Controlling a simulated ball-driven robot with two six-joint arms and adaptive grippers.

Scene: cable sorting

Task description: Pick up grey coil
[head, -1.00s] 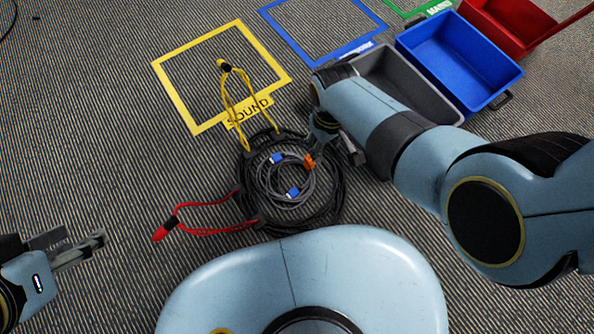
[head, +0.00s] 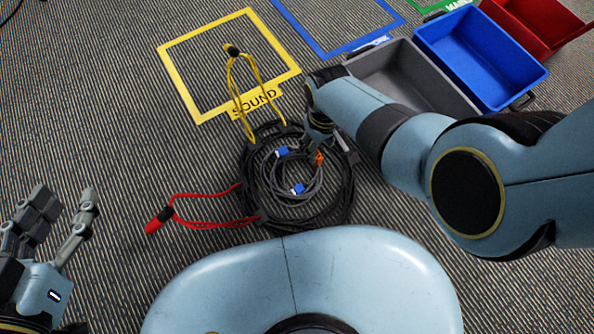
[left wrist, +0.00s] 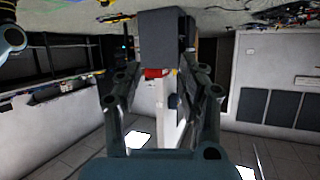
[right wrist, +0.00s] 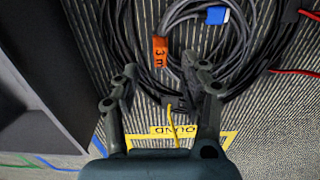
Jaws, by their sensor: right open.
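The grey coil (head: 275,178) lies on the carpet inside a larger black coil (head: 350,195). It has blue connectors (head: 297,188) and an orange tag (head: 319,158). My right gripper (head: 328,136) is over the upper right part of the coils and partly hides them. In the right wrist view the right gripper (right wrist: 166,70) is open and empty, its fingertips just short of the orange "3 m" tag (right wrist: 160,51) and grey strands. My left gripper (head: 62,205) is open and empty at the far left, away from the coils; the left wrist view shows its spread fingers (left wrist: 160,80).
Yellow (head: 245,85) and red (head: 205,224) cable ties extend from the black coil. A yellow floor frame (head: 175,75) marked SOUND lies behind. Grey (head: 400,75), blue (head: 480,55) and red (head: 540,20) bins stand upper right. Carpet on the left is clear.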

